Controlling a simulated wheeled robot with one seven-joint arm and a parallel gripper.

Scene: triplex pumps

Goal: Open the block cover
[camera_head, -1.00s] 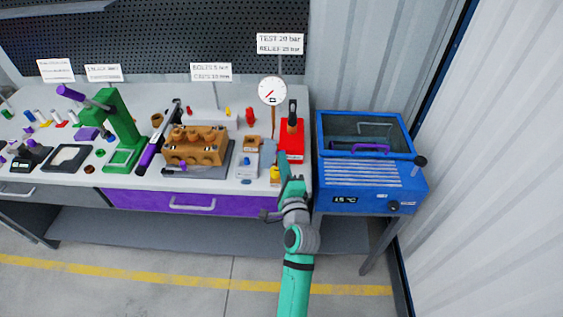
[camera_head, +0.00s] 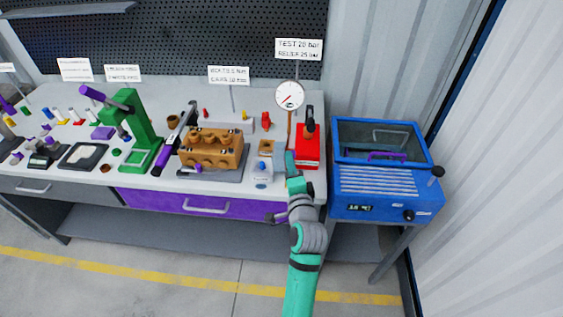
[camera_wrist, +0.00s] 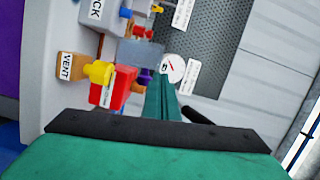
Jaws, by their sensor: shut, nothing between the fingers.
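A blue unit (camera_head: 385,205) stands right of the bench, with a clear-windowed lid (camera_head: 385,135) and a purple handle (camera_head: 388,155). The lid looks shut. A brown pump block (camera_head: 212,148) with round bosses sits on a grey plate on the bench. No part is labelled block cover, so I cannot tell from the pictures which it names. My gripper (camera_head: 290,158) is over the bench's right front, left of the red tester and the blue unit. It is shut and empty. Its fingers (camera_wrist: 164,98) also show in the wrist view, near the red and yellow VENT parts.
A red tester (camera_head: 308,153) with a black lever stands right of my gripper, and a gauge (camera_head: 290,95) rises behind it. A green press (camera_head: 135,130) and a purple-handled wrench (camera_head: 172,145) are farther left. The floor in front is clear.

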